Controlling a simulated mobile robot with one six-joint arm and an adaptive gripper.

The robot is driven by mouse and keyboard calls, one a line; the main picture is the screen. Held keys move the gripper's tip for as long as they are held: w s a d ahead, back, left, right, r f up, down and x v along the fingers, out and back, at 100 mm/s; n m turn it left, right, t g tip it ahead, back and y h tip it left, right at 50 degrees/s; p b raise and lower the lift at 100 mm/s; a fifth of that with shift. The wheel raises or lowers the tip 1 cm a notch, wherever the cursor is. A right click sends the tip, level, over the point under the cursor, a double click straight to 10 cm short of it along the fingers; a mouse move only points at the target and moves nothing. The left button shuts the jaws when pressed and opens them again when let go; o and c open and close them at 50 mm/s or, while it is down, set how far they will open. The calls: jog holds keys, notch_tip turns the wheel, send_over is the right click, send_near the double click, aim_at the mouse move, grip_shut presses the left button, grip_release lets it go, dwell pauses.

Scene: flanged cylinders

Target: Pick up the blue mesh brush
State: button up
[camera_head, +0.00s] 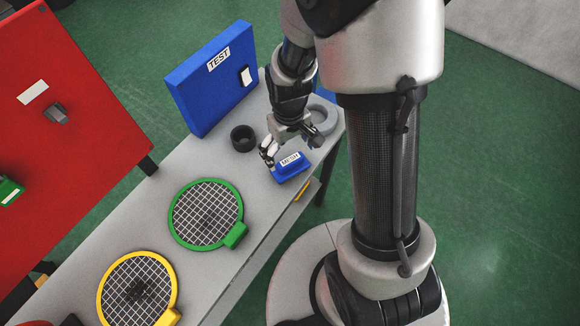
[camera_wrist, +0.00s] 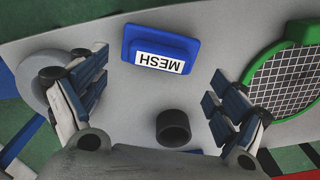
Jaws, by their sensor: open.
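The blue mesh brush (camera_head: 291,167) lies on the grey table near its right end, with a white label reading MESH. In the wrist view the brush (camera_wrist: 160,50) is at the top middle, ahead of and between the two fingers. My gripper (camera_head: 268,152) is open and empty, just to the left of and above the brush in the head view. In the wrist view my gripper (camera_wrist: 157,98) shows its fingers wide apart, with nothing between them touching. The brush's underside is hidden.
A black ring (camera_head: 243,138) stands near the gripper. A grey ring (camera_head: 322,118) lies behind it. A blue TEST box (camera_head: 205,85) stands at the back edge. Green (camera_head: 205,213) and yellow (camera_head: 138,290) mesh screens lie along the table. A red panel (camera_head: 60,120) is at left.

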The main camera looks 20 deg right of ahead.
aim_at(290, 159)
notch_tip(290, 159, down, 5)
jog(key=shift+s+d+f+b, duration=0.1)
jog(key=shift+s+f+b, duration=0.1)
jog(key=shift+b, duration=0.85)
jog(key=shift+c, duration=0.4)
jog(key=c, duration=1.3)
jog(key=shift+o, duration=0.2)
jog(key=shift+r, duration=0.1)
notch_tip(290, 159, up, 20)
jog(key=p, duration=0.6)
